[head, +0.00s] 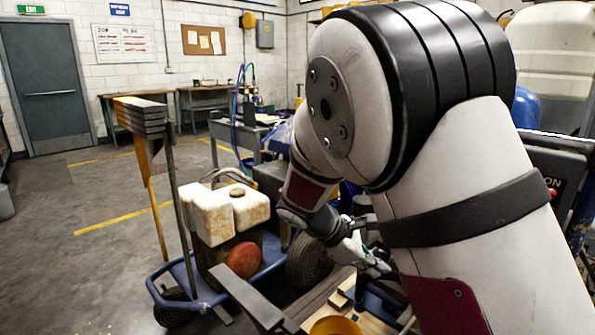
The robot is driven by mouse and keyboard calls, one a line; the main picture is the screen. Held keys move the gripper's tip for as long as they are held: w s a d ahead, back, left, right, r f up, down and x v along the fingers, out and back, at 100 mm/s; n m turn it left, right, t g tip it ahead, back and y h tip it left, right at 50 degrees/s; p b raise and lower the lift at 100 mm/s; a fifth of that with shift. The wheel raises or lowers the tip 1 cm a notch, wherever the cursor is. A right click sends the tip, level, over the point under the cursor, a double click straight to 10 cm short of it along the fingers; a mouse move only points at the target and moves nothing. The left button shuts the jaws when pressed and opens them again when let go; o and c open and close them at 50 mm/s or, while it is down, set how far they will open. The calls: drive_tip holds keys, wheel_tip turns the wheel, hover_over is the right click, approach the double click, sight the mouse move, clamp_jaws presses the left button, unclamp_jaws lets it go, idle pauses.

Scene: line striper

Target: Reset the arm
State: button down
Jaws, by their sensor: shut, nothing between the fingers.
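My arm fills the right and middle of the head view, with its large joint close to the camera. It reaches forward and down, and my gripper (372,258) shows small and partly hidden behind my own arm links. The gripper is shut and nothing shows in it. It is low, near some wooden pieces and to the right of the line striper (212,225). The striper is a blue wheeled cart with a dirty white tank and a red round part. The space just behind my forearm is hidden.
A yellow round object (335,326) and wooden boards (372,322) lie at the bottom. Workbenches (205,97) stand at the back, and a grey door (50,85) is at the far left. A big white tank (560,50) is at the right. The left floor is mostly clear.

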drive_tip(key=s+d+r+m+g+y, duration=0.1)
drive_tip(key=s+d+r+m+y, duration=0.3)
drive_tip(key=s, duration=0.6)
drive_tip(key=s+d+r+m+g+y, duration=0.1)
drive_tip(key=s+d+r+m, duration=0.1)
drive_tip(key=s+r+m, duration=0.6)
drive_tip(key=s+a+f+m+t+y, duration=0.1)
drive_tip(key=s+a+m+y, duration=0.1)
drive_tip(key=s, duration=0.8)
drive_tip(key=s+a+f+m+y, duration=0.1)
drive_tip(key=s+m+y, duration=0.1)
drive_tip(key=s, duration=0.8)
wheel_tip(320, 180, up, 20)
drive_tip(key=t+p, duration=0.3)
drive_tip(key=p, duration=1.5)
drive_tip(key=shift+w+a, duration=0.25)
drive_tip(key=shift+w, duration=0.1)
